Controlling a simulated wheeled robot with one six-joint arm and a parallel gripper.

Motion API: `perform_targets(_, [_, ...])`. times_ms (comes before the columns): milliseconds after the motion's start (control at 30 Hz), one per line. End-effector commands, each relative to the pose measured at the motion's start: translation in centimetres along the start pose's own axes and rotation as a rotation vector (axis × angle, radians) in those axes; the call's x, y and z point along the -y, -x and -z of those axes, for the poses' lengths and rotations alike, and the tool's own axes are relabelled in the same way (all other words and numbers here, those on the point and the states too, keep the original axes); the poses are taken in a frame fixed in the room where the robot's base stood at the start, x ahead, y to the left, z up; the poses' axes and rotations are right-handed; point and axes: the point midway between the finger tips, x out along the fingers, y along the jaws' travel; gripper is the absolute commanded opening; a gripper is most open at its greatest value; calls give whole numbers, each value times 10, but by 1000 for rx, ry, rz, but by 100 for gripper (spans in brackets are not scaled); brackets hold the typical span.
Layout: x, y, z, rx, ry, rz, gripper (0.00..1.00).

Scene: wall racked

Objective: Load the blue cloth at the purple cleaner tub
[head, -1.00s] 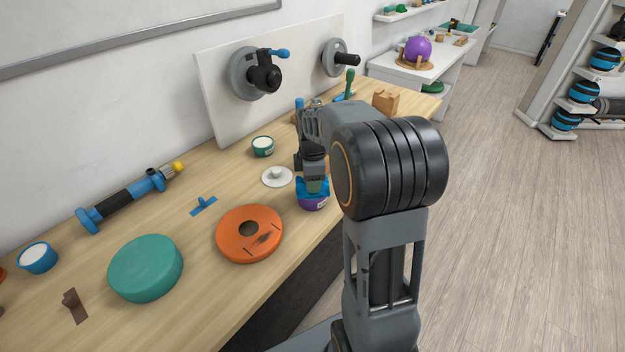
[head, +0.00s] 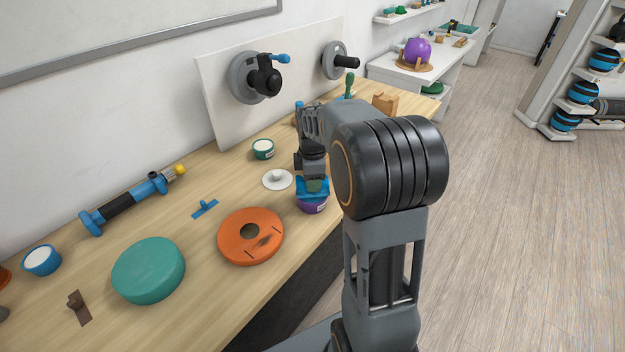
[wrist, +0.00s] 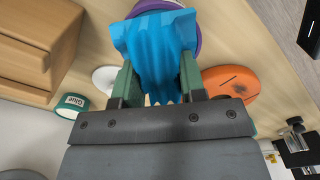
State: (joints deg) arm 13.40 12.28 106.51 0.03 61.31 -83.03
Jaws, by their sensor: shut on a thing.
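The blue cloth (wrist: 160,50) is pinched between the green-faced fingers of my gripper (wrist: 155,85) in the wrist view. In the head view my gripper (head: 314,184) points down with the blue cloth (head: 316,194) spread at its tips. The purple cleaner tub (head: 313,206) stands on the bench directly under the cloth. The cloth hides its opening, and I cannot tell whether the cloth touches what is inside. The tub's purple rim (wrist: 192,8) shows behind the cloth in the wrist view. A white lid with a knob (head: 277,179) lies on the bench to the left.
An orange disc (head: 250,237) and a teal round pad (head: 148,270) lie left of the tub. A wooden block (head: 385,103) is farther along the bench. Cranks (head: 262,77) stick out from the wall board.

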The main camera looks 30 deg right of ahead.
Motion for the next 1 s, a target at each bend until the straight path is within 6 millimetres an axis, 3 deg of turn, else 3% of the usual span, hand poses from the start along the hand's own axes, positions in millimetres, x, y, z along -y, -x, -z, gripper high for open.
perform_targets(533, [0,50,0,0,0,-3,19])
perform_targets(1000, [0,52,0,0,0,-2,19])
